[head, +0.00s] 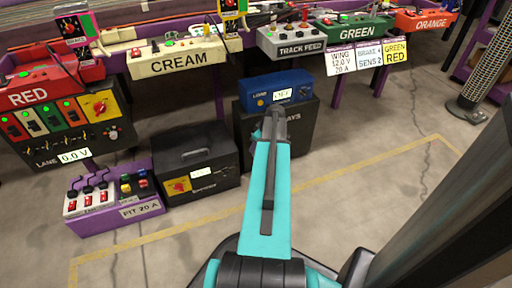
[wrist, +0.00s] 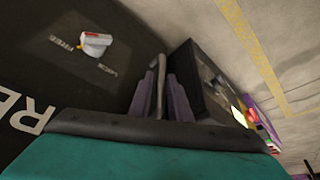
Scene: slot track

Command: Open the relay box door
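The relay box is a black box (head: 243,130) with a blue unit on top. My arm covers most of its front in the head view, leaving the letters "AYS" visible. In the wrist view its dark front (wrist: 40,85) fills the left side, with the letters "RE" and a pale knob (wrist: 95,43) between small labels. A grey upright bar (wrist: 161,72), apparently the door handle, stands near the face's right edge. My gripper (wrist: 160,92) has one purplish finger on each side of this bar. Whether the fingers touch it is unclear. The door looks closed.
A black case (head: 195,160) and a purple switch box (head: 130,212) stand to the left on the floor. Benches with the CREAM box (head: 178,60) and GREEN box (head: 355,30) run behind. The floor in front is clear, marked with a yellow line (head: 345,178).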

